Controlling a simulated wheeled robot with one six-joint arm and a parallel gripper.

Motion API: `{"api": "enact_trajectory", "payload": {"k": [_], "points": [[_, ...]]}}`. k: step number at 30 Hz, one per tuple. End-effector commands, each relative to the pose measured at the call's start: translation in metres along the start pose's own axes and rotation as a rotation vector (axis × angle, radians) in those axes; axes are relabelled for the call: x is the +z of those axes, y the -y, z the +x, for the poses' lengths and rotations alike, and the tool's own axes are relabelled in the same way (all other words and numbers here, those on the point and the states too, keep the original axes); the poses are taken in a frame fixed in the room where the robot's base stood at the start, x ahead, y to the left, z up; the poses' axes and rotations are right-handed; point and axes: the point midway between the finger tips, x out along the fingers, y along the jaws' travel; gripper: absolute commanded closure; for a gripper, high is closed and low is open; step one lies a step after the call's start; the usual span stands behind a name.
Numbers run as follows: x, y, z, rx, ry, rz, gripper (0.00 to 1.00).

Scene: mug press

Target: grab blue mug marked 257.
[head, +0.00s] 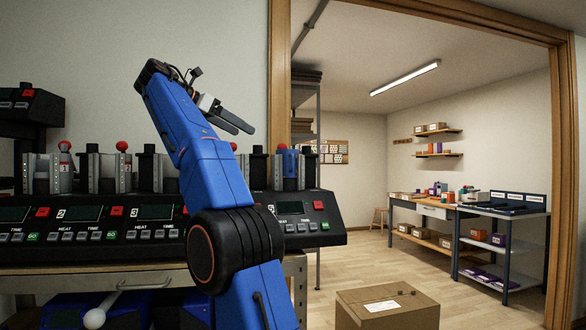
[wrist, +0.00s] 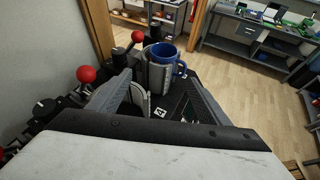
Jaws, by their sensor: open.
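A blue mug (wrist: 181,68) sits clamped in a press at the far end of the row in the wrist view, its open top and handle showing. In the head view a blue patch of the mug (head: 290,163) shows between the press's metal plates at the right end. I cannot read any number on it. My gripper (wrist: 158,80) is open and empty, its two fingers spread short of the mug in the wrist view. In the head view my gripper (head: 233,120) is raised above the presses, to the left of the mug.
Several mug presses with red-knobbed levers (head: 122,146) and black control boxes (head: 140,212) line the bench. A cardboard box (head: 385,306) stands on the floor at the right. A doorway opens to a room with a workbench (head: 422,207).

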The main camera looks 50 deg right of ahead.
Motion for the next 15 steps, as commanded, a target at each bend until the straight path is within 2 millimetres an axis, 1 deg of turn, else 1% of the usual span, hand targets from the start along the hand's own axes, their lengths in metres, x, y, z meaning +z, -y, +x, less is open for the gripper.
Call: {"api": "enact_trajectory", "payload": {"k": [5,8,11,15], "points": [[0.005,0.000,-0.002,-0.050,0.018,-0.039,0.29],[0.007,0.001,0.001,-0.060,0.021,-0.047,0.29],[0.008,0.002,0.011,-0.062,0.022,-0.049,0.29],[0.009,0.004,0.033,-0.062,0.021,-0.050,0.29]]}}
